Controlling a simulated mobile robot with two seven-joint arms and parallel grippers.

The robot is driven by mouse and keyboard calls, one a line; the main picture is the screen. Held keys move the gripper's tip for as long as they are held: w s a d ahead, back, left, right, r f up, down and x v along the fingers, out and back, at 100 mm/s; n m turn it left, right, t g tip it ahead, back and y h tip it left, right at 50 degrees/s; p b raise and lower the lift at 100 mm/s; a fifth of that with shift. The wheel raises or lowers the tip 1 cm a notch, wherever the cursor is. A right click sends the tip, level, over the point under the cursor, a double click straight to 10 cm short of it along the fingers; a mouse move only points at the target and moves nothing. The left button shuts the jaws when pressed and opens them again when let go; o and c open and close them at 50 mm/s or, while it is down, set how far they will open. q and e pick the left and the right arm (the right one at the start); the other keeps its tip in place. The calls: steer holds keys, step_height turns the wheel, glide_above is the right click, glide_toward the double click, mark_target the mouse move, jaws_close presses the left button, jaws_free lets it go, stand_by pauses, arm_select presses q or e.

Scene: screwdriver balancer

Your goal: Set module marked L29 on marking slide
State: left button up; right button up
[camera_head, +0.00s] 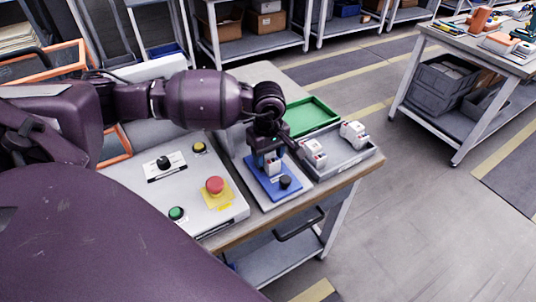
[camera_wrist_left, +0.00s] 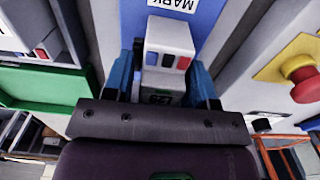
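A white module (camera_head: 272,168) with dark, red and blue marks on its face is between the fingers of my left gripper (camera_head: 266,157). In the left wrist view the module (camera_wrist_left: 168,38) is upright, with a partly hidden label that seems to read L29. I cannot tell whether the module touches the slide (camera_wrist_left: 215,15). My right gripper is not in view.
Two white modules (camera_head: 313,153) (camera_head: 353,132) stand in a grey tray (camera_head: 340,164) to the right. A green tray (camera_head: 311,116) lies behind. A black knob (camera_head: 285,182) sits at the slide's front. A panel with a red button (camera_head: 215,185) is to the left.

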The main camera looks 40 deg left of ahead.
arm_select(q)
steer(key=shift+o, duration=1.1)
steer(key=shift+f, duration=0.1)
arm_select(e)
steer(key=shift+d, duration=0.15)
arm_select(q)
steer(key=shift+r, duration=0.25)
step_height(320, 180, up, 5)
steer(key=shift+p, duration=0.3)
step_height(320, 180, up, 4)
steer(key=shift+f, duration=0.1)
steer(key=shift+r, duration=0.75)
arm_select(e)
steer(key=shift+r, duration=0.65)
